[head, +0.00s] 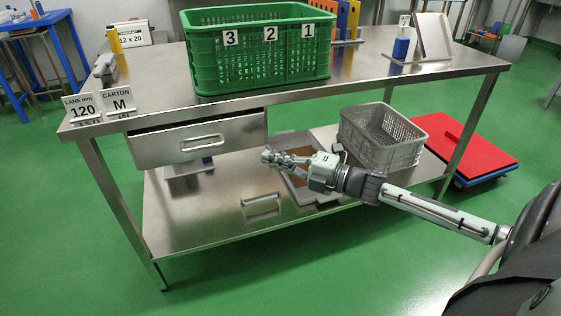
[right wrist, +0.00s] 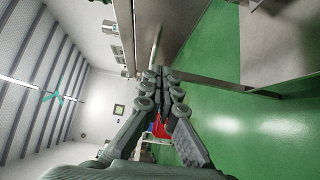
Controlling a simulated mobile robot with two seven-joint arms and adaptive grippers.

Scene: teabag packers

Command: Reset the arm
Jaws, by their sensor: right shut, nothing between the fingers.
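My right gripper (head: 268,157) reaches in from the right in the head view, in front of the steel bench below its top. Its fingers are shut with nothing between them; the right wrist view also shows the closed fingertips (right wrist: 160,76). My left gripper is not in view.
The bench top (head: 370,83) carries a green crate (head: 210,75) with numbers 3, 2, 1 and two signs (head: 118,100) at its left corner. A grey basket (head: 385,157) stands on the lower shelf (head: 190,220). A red platform (head: 475,150) lies at right. The green floor in front is clear.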

